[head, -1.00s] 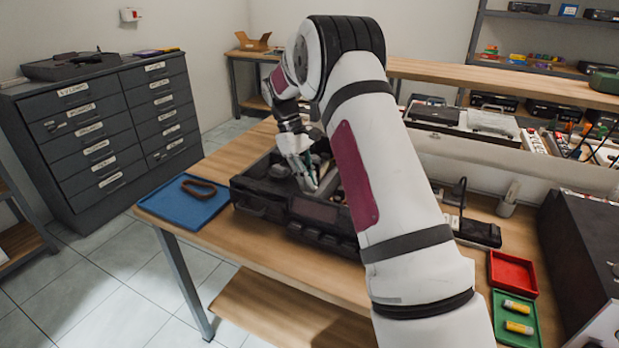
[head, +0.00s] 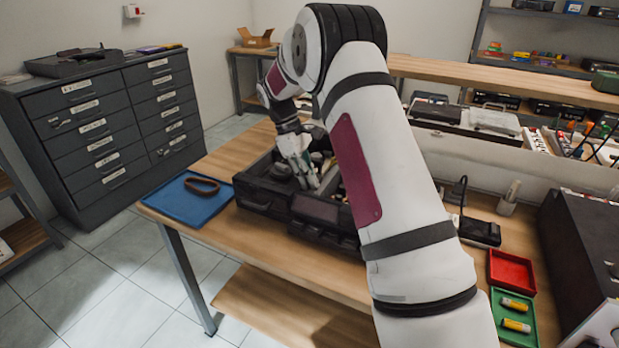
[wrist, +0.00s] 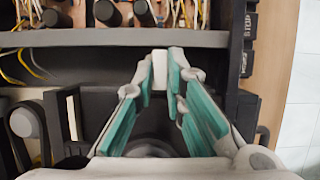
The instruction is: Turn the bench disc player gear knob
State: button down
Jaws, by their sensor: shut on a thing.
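The disc player (head: 262,191) is a dark, open-topped unit on the wooden bench, with its inner parts showing. My gripper (head: 309,183) reaches down into it from above. In the wrist view my gripper (wrist: 160,80) has its teal-padded fingers closed around a small white piece (wrist: 160,62), which appears to be the gear knob. Its lower part is hidden between the fingers. In the head view the fingers hide the knob. A dark round part lies below the fingers in the wrist view, partly covered by the gripper.
A blue tray (head: 184,207) with a brown belt (head: 202,186) lies left of the player. A red tray (head: 512,268) and a green tray (head: 502,332) with yellow cylinders sit at right.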

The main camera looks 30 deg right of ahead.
jog(key=c, duration=1.6)
grip_release()
jog(key=shift+f, duration=0.15)
jog(key=shift+c, duration=0.2)
jog(key=v, duration=1.2)
